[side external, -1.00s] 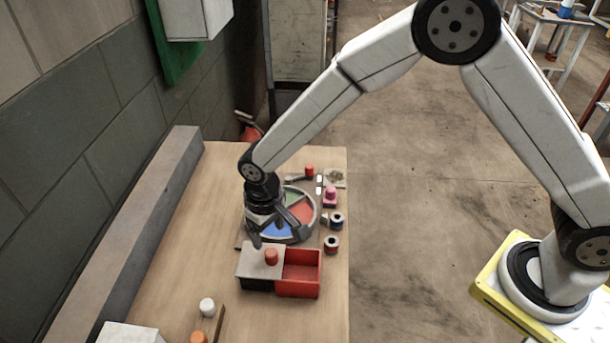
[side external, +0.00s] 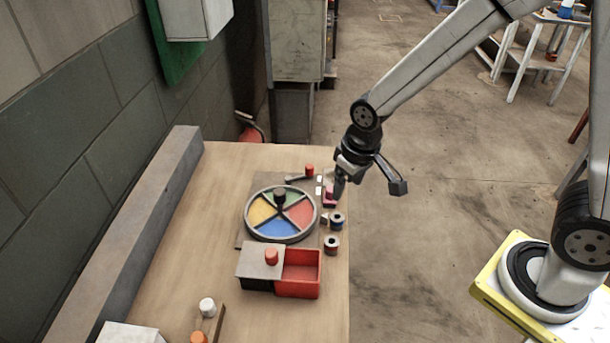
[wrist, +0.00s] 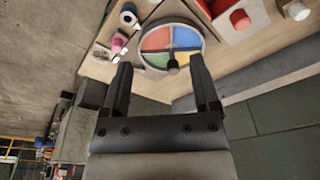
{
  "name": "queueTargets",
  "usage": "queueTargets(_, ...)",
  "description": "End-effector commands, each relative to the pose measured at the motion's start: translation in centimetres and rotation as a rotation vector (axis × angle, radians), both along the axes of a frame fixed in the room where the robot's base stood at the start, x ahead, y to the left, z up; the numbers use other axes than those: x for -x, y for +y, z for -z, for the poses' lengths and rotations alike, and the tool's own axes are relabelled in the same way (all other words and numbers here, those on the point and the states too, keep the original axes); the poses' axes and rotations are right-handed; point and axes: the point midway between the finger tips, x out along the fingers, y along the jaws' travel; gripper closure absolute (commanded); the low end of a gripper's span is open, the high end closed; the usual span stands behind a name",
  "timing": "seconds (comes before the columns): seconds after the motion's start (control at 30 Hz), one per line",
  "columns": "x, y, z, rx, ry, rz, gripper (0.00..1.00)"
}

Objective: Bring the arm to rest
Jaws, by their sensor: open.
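My gripper (side external: 368,186) is open and empty in the side external view, above the right edge of the table. Its fingers are spread and hide part of a pink object (side external: 329,197) there. In the wrist view my gripper (wrist: 162,85) shows two separated fingers with nothing between them. Beyond the fingertips is a round dial (wrist: 168,25) with coloured sectors and a dark knob (wrist: 173,68). The dial (side external: 264,231) also shows in the side external view, to the left of my gripper and apart from it.
Two spools (side external: 334,232) sit near the table's right edge. A long grey beam (side external: 150,235) lines the wall side.

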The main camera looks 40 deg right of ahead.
Motion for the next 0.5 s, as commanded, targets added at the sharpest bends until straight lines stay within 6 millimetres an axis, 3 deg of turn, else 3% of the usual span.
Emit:
queueTargets(0.2,4.0,-4.1,-1.3,0.004,-0.052,0.046,0.21)
queueTargets(0.5,7.2,-6.4,-1.7,0.012,-0.085,0.074,0.21)
